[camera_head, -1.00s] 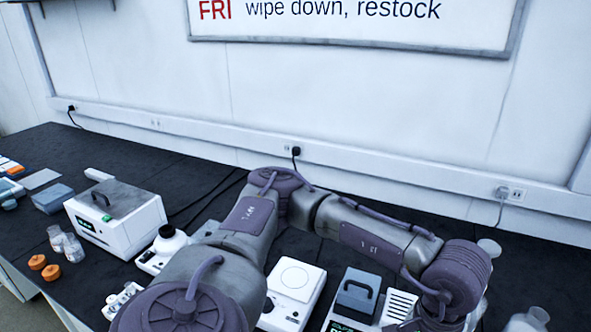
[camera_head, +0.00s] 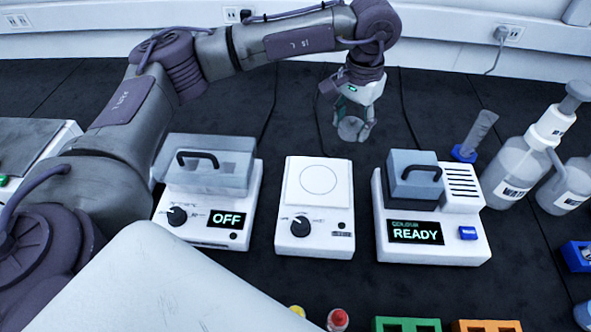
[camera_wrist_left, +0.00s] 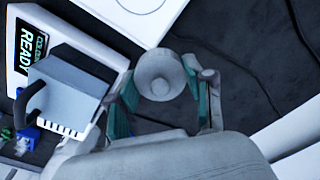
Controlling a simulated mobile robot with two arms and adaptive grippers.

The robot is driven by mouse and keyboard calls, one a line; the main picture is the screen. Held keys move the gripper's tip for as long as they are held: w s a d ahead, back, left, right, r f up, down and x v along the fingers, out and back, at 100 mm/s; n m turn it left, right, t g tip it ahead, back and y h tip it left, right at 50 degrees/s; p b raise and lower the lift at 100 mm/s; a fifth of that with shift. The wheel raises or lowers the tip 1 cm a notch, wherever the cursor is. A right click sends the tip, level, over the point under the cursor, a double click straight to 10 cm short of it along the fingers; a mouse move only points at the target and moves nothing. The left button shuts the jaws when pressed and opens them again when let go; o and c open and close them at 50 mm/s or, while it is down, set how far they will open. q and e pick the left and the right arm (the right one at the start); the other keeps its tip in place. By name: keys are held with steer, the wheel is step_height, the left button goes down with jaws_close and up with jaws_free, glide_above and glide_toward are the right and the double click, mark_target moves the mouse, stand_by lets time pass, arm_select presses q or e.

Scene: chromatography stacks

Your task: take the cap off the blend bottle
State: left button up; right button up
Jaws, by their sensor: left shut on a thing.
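My left gripper (camera_head: 352,122) points down behind the white device with the circle on its plate. It is shut on a pale grey rounded bottle-like thing (camera_wrist_left: 160,74), which shows between the green-lined fingers in the left wrist view. I cannot tell whether this is the blend bottle, nor make out a separate cap on it. I also cannot tell whether it touches the bench. No label on it can be read. My right gripper is not in view.
A stirrer-like device (camera_head: 314,215), an OFF device (camera_head: 205,195) and a READY device (camera_head: 432,215) stand in a row before the gripper. Wash bottles (camera_head: 515,172) stand at right. Green (camera_head: 407,325) and orange (camera_head: 487,326) racks are in front. Dark bench (camera_head: 290,110) is bare around the gripper.

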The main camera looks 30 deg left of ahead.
arm_select(q)
steer(key=w+d+f+m+b, duration=0.1)
steer(key=w+d+f+b, duration=0.15)
steer(key=w+b, duration=0.25)
glide_above(315, 151)
step_height(315, 151, down, 7)
steer(key=shift+r, duration=0.1)
step_height(315, 151, down, 3)
steer(key=shift+f+b, duration=0.15)
steer(key=shift+b, duration=0.15)
steer(key=shift+f, duration=0.35)
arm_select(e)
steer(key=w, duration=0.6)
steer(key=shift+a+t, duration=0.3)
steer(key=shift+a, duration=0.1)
arm_select(q)
steer(key=shift+f, duration=0.1)
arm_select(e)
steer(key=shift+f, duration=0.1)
